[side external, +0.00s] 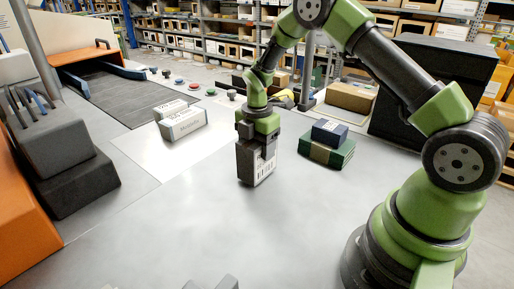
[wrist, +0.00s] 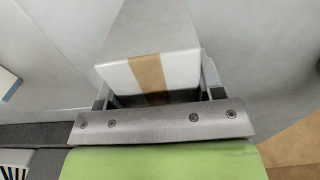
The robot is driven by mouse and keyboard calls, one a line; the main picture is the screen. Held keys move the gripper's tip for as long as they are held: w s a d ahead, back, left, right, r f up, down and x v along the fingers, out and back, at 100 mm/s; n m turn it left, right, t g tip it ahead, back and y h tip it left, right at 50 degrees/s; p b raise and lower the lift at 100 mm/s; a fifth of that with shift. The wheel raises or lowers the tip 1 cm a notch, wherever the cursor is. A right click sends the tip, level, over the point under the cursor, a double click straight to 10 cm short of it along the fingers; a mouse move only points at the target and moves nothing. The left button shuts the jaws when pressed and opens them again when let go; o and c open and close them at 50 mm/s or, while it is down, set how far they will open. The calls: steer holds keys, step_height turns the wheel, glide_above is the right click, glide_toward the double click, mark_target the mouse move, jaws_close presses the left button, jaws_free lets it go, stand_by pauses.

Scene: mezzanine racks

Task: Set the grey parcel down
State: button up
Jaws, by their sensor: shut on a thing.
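The grey parcel (side external: 264,170) is upright under my wrist in the side external view, with a barcode label on one side. My gripper (side external: 257,145) points down and is shut on its upper part. In the wrist view the parcel (wrist: 150,45) shows a pale top with a brown tape strip. The fingers of my gripper (wrist: 155,85) lie along its two sides there. The parcel's lower end is at or just above the grey table (side external: 190,235); I cannot tell whether it touches.
Two whitish boxes (side external: 184,124) stand on a pale mat (side external: 145,158) to the left. A navy box (side external: 329,132) lies on a green parcel (side external: 326,152) to the right. A brown carton (side external: 350,97) is farther back.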

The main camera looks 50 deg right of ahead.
steer(key=shift+f, duration=0.2)
steer(key=shift+f, duration=0.15)
steer(key=o, duration=1.1)
